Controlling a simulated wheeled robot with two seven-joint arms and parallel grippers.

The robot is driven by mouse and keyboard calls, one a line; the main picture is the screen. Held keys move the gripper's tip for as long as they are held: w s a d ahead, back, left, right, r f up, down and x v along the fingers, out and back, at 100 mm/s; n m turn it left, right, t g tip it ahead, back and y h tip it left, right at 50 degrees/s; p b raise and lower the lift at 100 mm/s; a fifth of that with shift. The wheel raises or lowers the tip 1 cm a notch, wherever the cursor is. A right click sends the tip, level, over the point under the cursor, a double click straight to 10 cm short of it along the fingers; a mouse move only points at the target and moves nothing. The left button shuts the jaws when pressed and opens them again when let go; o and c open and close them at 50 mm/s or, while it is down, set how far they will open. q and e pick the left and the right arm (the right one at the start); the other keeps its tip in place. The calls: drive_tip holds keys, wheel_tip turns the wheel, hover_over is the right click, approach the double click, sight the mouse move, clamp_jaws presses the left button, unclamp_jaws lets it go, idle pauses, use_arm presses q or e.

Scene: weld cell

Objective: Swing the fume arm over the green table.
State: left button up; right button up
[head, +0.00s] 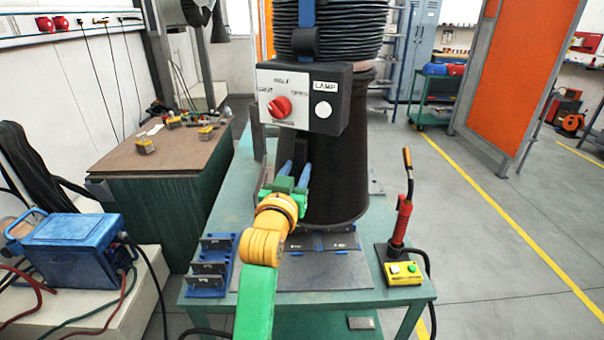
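The fume arm's black hood (338,170) hangs over the middle of the green table (410,294), its mouth low over the dark plates there. Black ribbed hose (340,25) rises from it. A control box (335,98) on the hood carries a red knob (280,106) and a lamp button (323,110). My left gripper (295,172) is at the hood's lower left side, its blue fingers apart. A dark handle-like bar (290,145) runs down to between the fingers; I cannot tell whether they press on it. My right gripper is out of view.
A blue rack (208,265) stands at the table's front left. A red-handled tool (402,215) and a yellow button box (403,272) stand at its right. A brown-topped bench (165,155) and blue welder (75,245) are left.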

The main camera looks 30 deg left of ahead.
use_arm(q)
drive_tip(key=shift+o, duration=0.2)
drive_tip(key=shift+a+f, duration=0.1)
drive_tip(key=shift+s+d, duration=0.1)
drive_tip(key=shift+d, duration=0.1)
drive_tip(key=b+v, duration=0.1)
drive_tip(key=v, duration=0.6)
drive_tip(key=shift+b, duration=0.35)
drive_tip(key=shift+a, duration=0.1)
